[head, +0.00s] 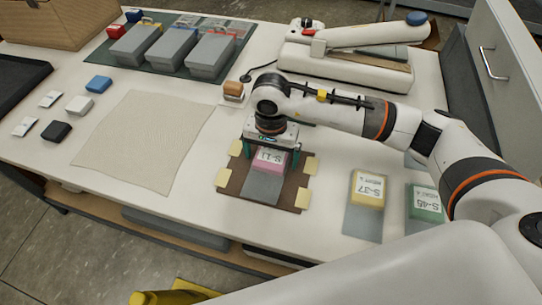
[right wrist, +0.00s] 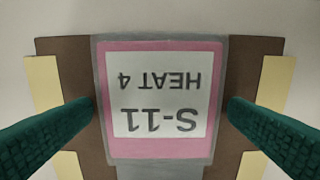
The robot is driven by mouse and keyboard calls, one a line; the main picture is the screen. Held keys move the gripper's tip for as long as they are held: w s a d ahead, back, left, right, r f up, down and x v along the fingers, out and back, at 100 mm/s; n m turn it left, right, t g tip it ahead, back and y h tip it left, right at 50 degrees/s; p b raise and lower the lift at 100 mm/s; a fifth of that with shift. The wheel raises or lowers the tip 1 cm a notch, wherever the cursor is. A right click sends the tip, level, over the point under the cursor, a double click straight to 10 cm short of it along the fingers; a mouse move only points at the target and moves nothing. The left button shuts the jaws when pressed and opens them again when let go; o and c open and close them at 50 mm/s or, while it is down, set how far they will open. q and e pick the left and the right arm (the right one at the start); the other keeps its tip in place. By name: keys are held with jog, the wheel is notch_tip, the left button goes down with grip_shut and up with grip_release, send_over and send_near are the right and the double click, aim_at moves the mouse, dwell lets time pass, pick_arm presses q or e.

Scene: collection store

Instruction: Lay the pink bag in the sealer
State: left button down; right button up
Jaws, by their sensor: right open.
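The pink bag (head: 273,162), labelled S-11 HEAT 4, lies flat on a brown board (head: 233,180) with pale yellow corner blocks. In the right wrist view the bag (right wrist: 160,148) shows its label upside down on a grey sheet. My right gripper (head: 269,157) is over the bag, pointing down. Its green fingers are open, one on each side of the bag, with gaps between them and its pink edges. The sealer (head: 345,62) is the white device at the back of the table, its long blue-knobbed arm raised above its base. My left gripper is not in view.
A yellow S-37 bag (head: 368,188) and a green S-45 bag (head: 425,203) lie to the right of the board. A beige mat (head: 143,140) lies left. Grey boxes (head: 165,45) stand at the back left.

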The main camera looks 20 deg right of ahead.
jog(key=c, duration=1.2)
